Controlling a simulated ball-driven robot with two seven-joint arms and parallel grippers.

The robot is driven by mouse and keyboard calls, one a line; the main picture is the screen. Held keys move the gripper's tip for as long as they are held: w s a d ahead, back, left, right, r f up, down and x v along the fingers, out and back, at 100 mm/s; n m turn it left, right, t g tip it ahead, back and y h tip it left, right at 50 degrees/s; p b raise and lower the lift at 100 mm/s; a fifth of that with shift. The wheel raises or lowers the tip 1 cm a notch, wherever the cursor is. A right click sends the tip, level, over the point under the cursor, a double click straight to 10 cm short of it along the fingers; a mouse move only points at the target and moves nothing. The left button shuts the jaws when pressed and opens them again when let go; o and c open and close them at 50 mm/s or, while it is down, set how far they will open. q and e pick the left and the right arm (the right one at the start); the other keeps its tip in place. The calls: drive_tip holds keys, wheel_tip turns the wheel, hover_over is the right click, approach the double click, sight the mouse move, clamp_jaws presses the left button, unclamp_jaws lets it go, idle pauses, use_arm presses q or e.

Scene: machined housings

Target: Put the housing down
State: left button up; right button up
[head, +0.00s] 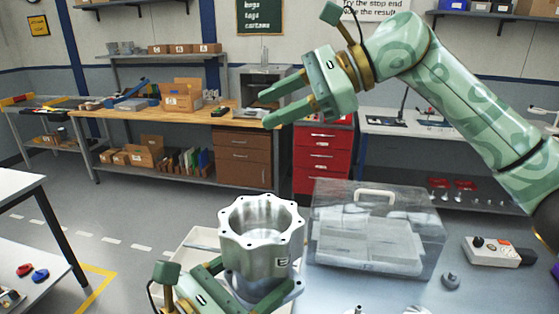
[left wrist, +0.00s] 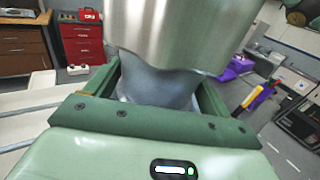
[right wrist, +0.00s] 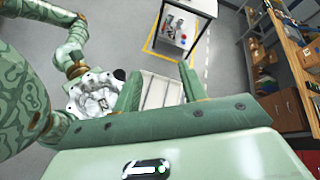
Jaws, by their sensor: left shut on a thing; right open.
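The housing (head: 260,235) is a silvery metal cylinder with a scalloped top rim, an open bore and a wider flange at its foot. My left gripper (head: 240,284) is shut on its narrower lower part, at the bottom of the head view. The left wrist view shows the housing (left wrist: 185,35) upright between the two green fingers. The right wrist view shows the housing (right wrist: 95,92) from above. My right gripper (head: 270,107) is open and empty, raised well above and beyond the housing. Whether the flange touches anything beneath is hidden.
A clear lidded case (head: 375,235) stands on the grey table, right of the housing. A pale tray (head: 198,240) lies behind and left of the housing. A control box (head: 495,251) and small metal parts sit to the right. Workbenches and red drawers (head: 322,160) stand farther back.

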use_arm(q)
drive_tip(key=shift+a+r, duration=0.1)
drive_tip(key=shift+r, duration=0.05)
use_arm(e)
drive_tip(key=s+a+f+n+h, duration=0.2)
drive_tip(key=s+a+n+h, duration=0.1)
drive_tip(key=s+h, duration=0.5)
use_arm(q)
drive_tip(key=shift+s, duration=0.15)
use_arm(e)
drive_tip(key=h, duration=0.5)
approach(278, 235)
drive_tip(key=shift+s+d+f, duration=0.1)
drive_tip(key=shift+d, duration=0.05)
drive_tip(key=shift+d+f, duration=0.1)
drive_tip(key=shift+f, duration=0.25)
wheel_tip(278, 235, down, 11)
clamp_jaws()
use_arm(q)
drive_tip(key=shift+s+d, duration=0.1)
drive_tip(key=shift+d, duration=0.15)
